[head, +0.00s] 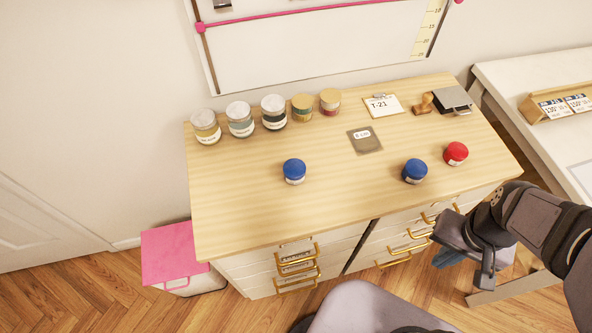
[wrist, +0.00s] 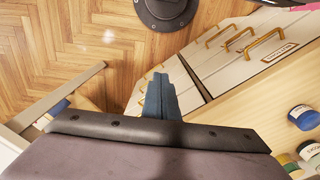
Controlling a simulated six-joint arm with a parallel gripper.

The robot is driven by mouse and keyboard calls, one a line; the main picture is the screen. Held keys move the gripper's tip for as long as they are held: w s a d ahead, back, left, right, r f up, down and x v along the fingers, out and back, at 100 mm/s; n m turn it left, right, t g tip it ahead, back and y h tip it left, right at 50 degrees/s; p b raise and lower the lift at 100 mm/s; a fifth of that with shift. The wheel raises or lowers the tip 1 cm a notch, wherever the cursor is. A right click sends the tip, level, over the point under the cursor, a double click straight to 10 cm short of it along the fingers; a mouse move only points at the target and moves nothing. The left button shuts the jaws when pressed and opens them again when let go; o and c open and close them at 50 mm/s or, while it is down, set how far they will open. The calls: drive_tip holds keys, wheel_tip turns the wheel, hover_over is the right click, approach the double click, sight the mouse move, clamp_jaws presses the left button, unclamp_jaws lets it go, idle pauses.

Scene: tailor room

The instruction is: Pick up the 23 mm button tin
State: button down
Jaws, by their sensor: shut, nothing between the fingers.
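The wooden-topped drawer cabinet (head: 330,215) holds several tins. One blue-lidded tin (head: 294,171) stands left of centre, another blue-lidded tin (head: 415,171) stands to the right, and a red-lidded tin (head: 456,153) is close beside that one. Their labels are too small to read, so I cannot tell which is the 23 mm one. My gripper (head: 450,257) is shut and empty, off the cabinet's front right, below the top's edge. Its blue fingers (wrist: 162,98) are together in the wrist view. A blue-lidded tin (wrist: 303,117) shows at the right edge there.
Several jars and small tins (head: 239,119) line the back left of the top. A dark card (head: 364,141), a T-21 clipboard (head: 383,106), a wooden stamp (head: 423,104) and a grey box (head: 453,101) are further right. Gold drawer handles (head: 298,264) stick out in front. The top's front left is clear.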

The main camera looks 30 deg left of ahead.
drive_tip(key=c, duration=0.9)
unclamp_jaws()
